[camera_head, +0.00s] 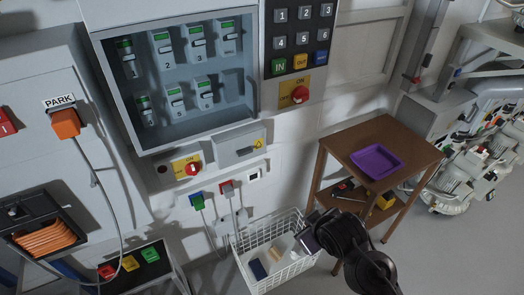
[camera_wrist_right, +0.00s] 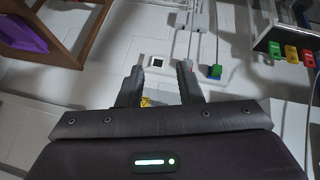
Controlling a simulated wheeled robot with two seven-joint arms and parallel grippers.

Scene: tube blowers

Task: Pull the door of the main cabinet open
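The main cabinet (camera_head: 98,60) hangs on the wall at the upper left of the head view. Its grey frame surrounds a recess with several numbered switch modules. I cannot tell whether a clear door covers its front. A small grey panel with a dark latch (camera_head: 245,151) and a yellow warning sign sits just below it. My right gripper (camera_head: 304,243) is low, over the right side of the white basket, well below and right of the cabinet. In the right wrist view its fingers (camera_wrist_right: 158,86) are apart with nothing held between them. My left gripper is out of view.
A white wire basket (camera_head: 240,262) holding small items stands on the floor. A brown table (camera_head: 345,143) with a purple tray (camera_head: 376,161) stands at right. A keypad (camera_head: 301,15) and red rotary switch (camera_head: 300,94) are right of the cabinet. A PARK unit (camera_head: 65,123) with cable is left.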

